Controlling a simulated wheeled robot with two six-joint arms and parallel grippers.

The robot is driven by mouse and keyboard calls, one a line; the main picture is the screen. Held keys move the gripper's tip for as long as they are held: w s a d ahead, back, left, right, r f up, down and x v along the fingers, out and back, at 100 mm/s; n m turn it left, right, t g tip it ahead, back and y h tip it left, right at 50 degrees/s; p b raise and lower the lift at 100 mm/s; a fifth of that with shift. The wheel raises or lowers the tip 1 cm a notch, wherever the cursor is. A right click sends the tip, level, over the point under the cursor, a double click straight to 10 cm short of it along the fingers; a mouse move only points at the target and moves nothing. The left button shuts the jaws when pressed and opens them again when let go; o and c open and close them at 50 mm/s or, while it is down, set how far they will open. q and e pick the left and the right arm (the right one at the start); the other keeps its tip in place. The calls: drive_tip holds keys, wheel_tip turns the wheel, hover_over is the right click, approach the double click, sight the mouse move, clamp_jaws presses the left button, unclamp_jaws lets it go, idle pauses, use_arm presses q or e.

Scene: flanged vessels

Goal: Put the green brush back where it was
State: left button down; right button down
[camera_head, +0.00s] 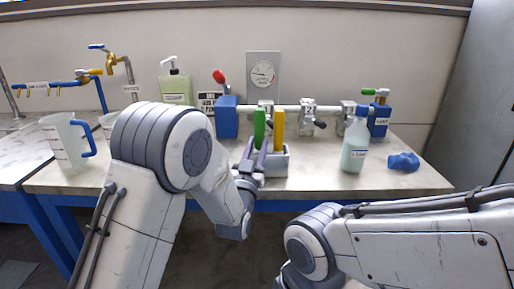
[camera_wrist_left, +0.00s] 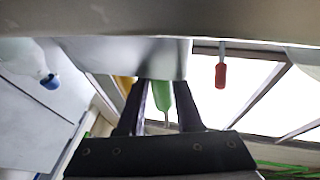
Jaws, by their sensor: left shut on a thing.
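The green brush (camera_head: 259,128) stands upright at the left end of a grey holder (camera_head: 279,163) on the bench. My left gripper (camera_head: 254,158) is shut on it, low on its handle. The fingers hide its lower end, so I cannot tell whether it sits inside the holder or just in front of it. In the left wrist view the green brush (camera_wrist_left: 160,97) shows between the two dark fingers of my left gripper (camera_wrist_left: 162,90). A yellow brush (camera_head: 278,124) stands upright in the holder, just right of the green one. My right gripper is out of view.
A pipe with blue flanged ends (camera_head: 227,117) runs behind the holder, with a gauge (camera_head: 263,74) above. A labelled bottle (camera_head: 354,146) and blue object (camera_head: 403,161) stand right. A soap bottle (camera_head: 175,83) and jug (camera_head: 63,140) are left. Bench between holder and bottle is clear.

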use_arm(q)
drive_tip(key=shift+f+b, duration=0.15)
drive_tip(key=shift+b, duration=0.15)
drive_tip(key=c, duration=0.8)
unclamp_jaws()
drive_tip(key=shift+c, duration=0.2)
drive_tip(key=shift+r+p, duration=0.2)
drive_tip(key=shift+p, duration=0.2)
drive_tip(key=b+v, duration=0.2)
drive_tip(key=v, duration=1)
